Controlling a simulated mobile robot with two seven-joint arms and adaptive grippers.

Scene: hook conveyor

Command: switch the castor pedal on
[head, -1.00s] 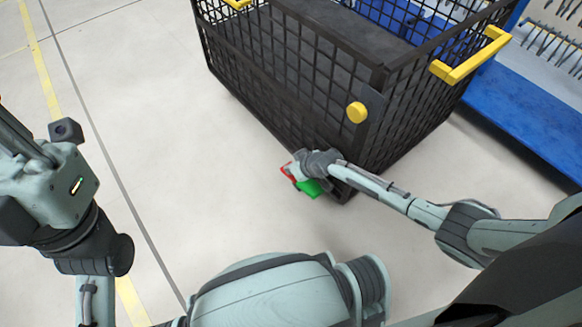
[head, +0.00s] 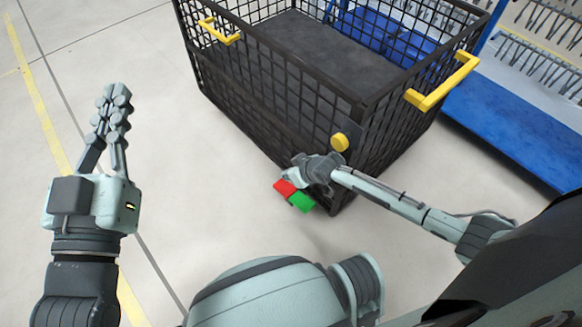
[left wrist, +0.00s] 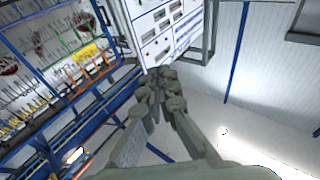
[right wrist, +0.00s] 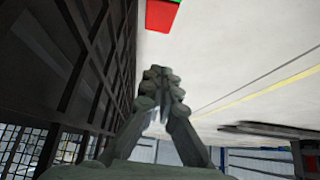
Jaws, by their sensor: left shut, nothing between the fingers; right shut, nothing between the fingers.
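The castor pedal has a red part (head: 285,187) and a green part (head: 302,202). It sits low at the near corner of the black mesh cart (head: 265,85). In the right wrist view the red part (right wrist: 162,14) shows at the top edge, beyond my fingertips, with a strip of the green part (right wrist: 176,1). My right gripper (head: 291,174) is shut and empty, just above and behind the red part in the head view; it appears apart from the pedal. My left gripper (head: 117,92) is shut and empty, pointing up, well left of the cart.
A blue-based rack (head: 515,130) with hooks stands behind the cart at right. The floor (head: 190,165) between my left arm and the cart is clear.

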